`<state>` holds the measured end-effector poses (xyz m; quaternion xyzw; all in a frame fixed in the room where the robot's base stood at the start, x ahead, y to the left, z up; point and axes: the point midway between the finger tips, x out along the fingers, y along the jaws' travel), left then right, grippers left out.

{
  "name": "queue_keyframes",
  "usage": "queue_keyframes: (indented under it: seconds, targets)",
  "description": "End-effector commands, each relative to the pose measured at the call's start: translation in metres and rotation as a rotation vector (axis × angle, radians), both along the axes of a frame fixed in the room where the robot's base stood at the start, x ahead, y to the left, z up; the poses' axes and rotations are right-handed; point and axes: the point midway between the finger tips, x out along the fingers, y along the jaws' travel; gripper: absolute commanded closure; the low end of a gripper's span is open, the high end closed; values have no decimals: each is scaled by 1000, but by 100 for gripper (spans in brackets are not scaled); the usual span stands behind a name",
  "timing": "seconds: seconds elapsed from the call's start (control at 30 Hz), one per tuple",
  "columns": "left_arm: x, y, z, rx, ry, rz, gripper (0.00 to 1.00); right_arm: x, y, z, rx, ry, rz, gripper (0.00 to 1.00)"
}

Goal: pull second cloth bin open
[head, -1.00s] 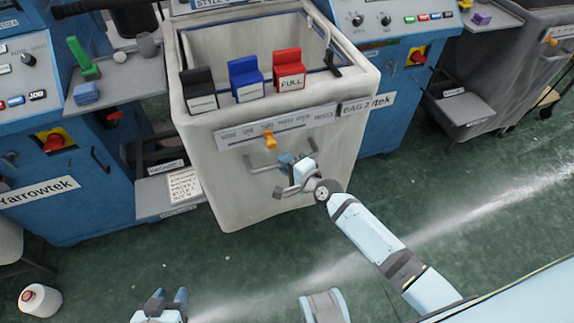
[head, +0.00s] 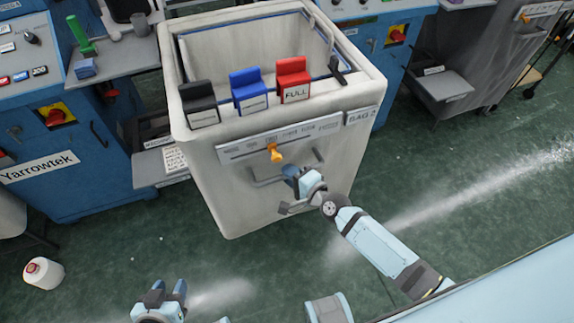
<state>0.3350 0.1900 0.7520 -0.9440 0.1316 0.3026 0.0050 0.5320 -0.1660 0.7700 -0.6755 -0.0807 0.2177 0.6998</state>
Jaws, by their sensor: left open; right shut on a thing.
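The second cloth bin (head: 240,205) is a pale open-topped bin, labelled BAG 2, at the centre of the head view. Its grey front handle (head: 264,182) is partly hidden by my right gripper. My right gripper (head: 291,175) is shut on that handle, with the arm reaching in from the lower right. My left gripper (head: 168,291) is open and empty over the floor at the bottom left, apart from the bin.
Black (head: 200,103), blue (head: 248,92) and red (head: 293,80) tags sit on the bin's front rim. Blue machines (head: 105,185) flank the bin. The green floor (head: 450,180) before the bin is largely clear.

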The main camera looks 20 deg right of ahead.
Motion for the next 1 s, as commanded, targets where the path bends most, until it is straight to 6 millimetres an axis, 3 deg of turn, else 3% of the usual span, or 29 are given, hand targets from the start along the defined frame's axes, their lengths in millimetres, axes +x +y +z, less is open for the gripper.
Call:
queue_keyframes:
  seconds: [0.33,0.37,0.47,0.77,1.0]
  targets:
    - [1,0,0,1,-2,0,57,-2,-1,0,-1,0,-1,100]
    - [1,0,0,0,-2,1,57,-2,-1,0,-1,-1,-1,79]
    - [1,-1,0,-4,-1,2,57,-2,-1,0,-1,-1,-1,56]
    - [0,-5,1,-13,2,7,57,-3,-1,0,0,0,-1,56]
    - [-1,-4,1,-10,2,5,57,-32,-14,5,-2,1,0,56]
